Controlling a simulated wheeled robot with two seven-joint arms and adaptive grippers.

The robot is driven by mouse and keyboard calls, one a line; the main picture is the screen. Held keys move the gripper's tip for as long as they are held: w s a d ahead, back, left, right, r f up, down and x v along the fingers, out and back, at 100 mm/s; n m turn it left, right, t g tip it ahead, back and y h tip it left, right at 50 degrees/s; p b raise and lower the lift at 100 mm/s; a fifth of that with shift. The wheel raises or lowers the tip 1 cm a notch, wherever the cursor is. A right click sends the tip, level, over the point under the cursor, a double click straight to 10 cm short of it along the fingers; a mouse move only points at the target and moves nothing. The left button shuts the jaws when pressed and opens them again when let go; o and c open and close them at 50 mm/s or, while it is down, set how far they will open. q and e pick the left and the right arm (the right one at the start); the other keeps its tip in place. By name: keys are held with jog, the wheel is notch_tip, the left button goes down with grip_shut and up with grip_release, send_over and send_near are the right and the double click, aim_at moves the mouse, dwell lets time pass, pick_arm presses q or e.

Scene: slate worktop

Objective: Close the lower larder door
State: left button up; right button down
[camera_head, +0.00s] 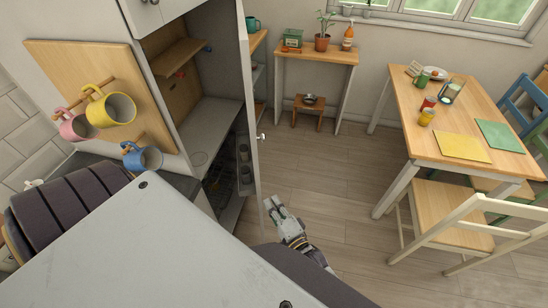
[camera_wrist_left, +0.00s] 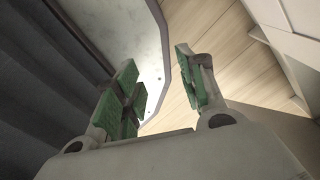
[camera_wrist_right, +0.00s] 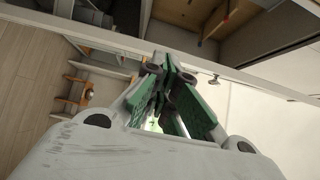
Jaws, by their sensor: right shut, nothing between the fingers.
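The larder (camera_head: 205,115) stands open at the left of the head view, its shelves showing. Its lower door (camera_head: 247,75) is swung out toward the room and seen nearly edge-on, with a small knob (camera_head: 261,137) on its outer side. My right gripper (camera_head: 272,203) is shut and empty, low beside the door's bottom end. In the right wrist view its closed fingers (camera_wrist_right: 165,78) point toward the pale door (camera_wrist_right: 255,112); I cannot tell whether they touch it. My left gripper (camera_wrist_left: 160,85) is open and empty in its wrist view, and out of the head view.
A closed upper cupboard (camera_head: 150,12) is above the larder. A mug board (camera_head: 95,75) hangs at its left. A narrow side table (camera_head: 315,55) and a small stool (camera_head: 308,112) stand beyond the door. A dining table (camera_head: 405,100) and chairs are right. The floor between is clear.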

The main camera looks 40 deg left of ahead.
jog(key=shift+s, duration=0.25)
